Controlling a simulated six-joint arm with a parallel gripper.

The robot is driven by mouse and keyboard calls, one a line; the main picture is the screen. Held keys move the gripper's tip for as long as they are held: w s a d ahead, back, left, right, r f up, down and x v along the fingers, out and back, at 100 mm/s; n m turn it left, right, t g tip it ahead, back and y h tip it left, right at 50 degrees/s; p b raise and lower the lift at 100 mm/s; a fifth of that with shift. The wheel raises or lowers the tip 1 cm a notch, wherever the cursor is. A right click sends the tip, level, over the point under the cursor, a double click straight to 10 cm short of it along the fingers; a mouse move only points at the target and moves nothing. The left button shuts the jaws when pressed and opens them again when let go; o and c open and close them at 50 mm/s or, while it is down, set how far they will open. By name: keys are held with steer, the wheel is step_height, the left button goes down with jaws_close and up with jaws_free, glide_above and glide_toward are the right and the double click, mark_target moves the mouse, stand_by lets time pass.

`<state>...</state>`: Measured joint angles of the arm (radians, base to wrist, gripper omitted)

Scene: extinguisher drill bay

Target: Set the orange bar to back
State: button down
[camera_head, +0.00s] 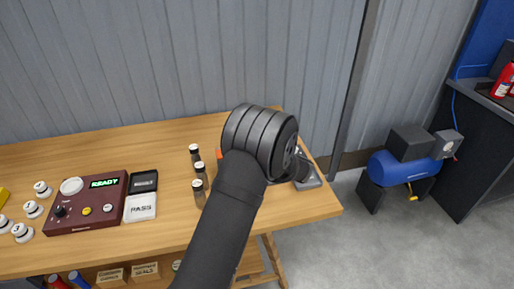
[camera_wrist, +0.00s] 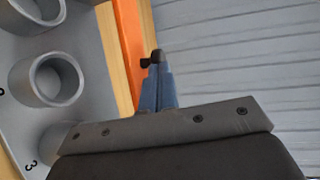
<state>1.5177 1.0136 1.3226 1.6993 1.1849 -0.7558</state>
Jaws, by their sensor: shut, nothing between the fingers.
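The orange bar (camera_wrist: 127,40) shows in the wrist view as a flat strip running down from the top edge, left of my fingers. Its lower end is hidden behind my gripper's dark body. In the head view only a small orange patch (camera_head: 219,154) shows left of my arm, and I cannot tell whether it is the same bar. My gripper (camera_wrist: 156,62) has its blue fingers together with nothing between them, close beside the bar's right edge in the picture. I cannot tell whether they touch it. In the head view my arm hides the fingers.
A grey block with round sockets (camera_wrist: 50,78) lies left of the bar. Several dark bottles (camera_head: 200,172) stand left of my arm. A maroon box (camera_head: 87,222) with a READY display sits further left. A blue compressor (camera_head: 402,170) stands beyond the table's right end.

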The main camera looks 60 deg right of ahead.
steer(key=v, duration=1.4)
steer(key=shift+w, duration=0.1)
steer(key=a+x, duration=0.1)
steer(key=x, duration=0.7)
steer(key=shift+w+a+f, duration=0.15)
steer(key=shift+a+f, duration=0.05)
